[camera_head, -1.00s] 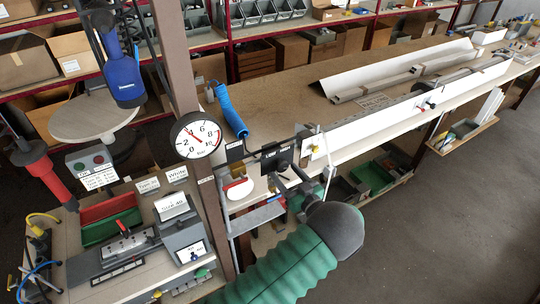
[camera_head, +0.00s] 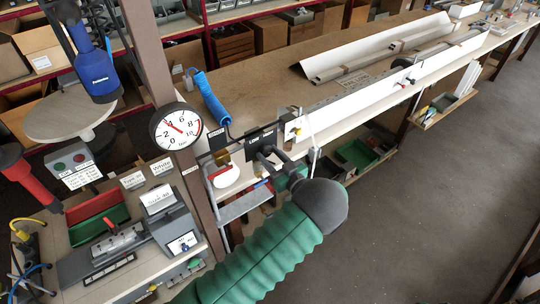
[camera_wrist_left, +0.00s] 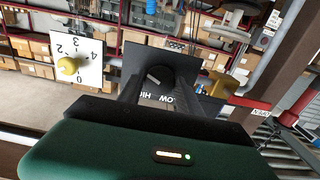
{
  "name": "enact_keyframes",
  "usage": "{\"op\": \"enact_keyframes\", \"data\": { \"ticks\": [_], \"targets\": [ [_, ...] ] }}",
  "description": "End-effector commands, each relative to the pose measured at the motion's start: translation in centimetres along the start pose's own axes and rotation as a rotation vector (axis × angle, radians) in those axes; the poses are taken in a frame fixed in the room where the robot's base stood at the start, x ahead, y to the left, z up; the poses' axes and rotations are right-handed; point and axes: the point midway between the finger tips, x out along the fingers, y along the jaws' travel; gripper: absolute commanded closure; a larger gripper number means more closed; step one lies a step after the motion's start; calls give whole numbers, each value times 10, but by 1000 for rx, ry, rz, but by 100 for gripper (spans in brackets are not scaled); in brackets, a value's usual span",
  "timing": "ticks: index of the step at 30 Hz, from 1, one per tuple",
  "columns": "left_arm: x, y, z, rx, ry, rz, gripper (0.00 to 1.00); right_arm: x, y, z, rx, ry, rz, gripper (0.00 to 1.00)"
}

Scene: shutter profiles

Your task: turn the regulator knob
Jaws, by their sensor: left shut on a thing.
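The black panel (camera_head: 262,137) with a LOW/HIGH label stands at the near edge of the bench; it also shows in the left wrist view (camera_wrist_left: 140,65). The dark regulator knob (camera_wrist_left: 158,76) is on its face, with a light pointer mark. My left gripper (camera_head: 265,158), on a green-sleeved arm, reaches the panel from the front. In the left wrist view its dark fingers (camera_wrist_left: 158,92) are on both sides of the knob, shut on it. In the head view the gripper hides the knob. My right gripper is not in view.
A round pressure gauge (camera_head: 176,127) hangs on the brown post (camera_head: 160,60) left of the panel. A white plate with a yellow knob (camera_wrist_left: 68,65) and a numbered scale is beside the panel. A blue coiled hose (camera_head: 211,98) lies behind. The floor at right is clear.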

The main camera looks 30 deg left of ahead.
Motion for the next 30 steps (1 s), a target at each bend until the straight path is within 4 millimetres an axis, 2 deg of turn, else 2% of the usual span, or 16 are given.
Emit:
{"op": "enact_keyframes", "data": {
  "ticks": [6,12,13,17,18,30],
  "targets": [
    [2,0,1,96,1,0,99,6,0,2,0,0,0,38],
    [2,0,0,98,0,0,99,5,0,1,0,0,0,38],
    [2,0,0,97,0,0,57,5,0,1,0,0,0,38],
    [2,0,0,97,0,0,40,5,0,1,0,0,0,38],
    [1,0,0,97,0,0,38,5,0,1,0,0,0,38],
    [2,-2,0,96,2,0,38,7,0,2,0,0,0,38]
  ]
}}
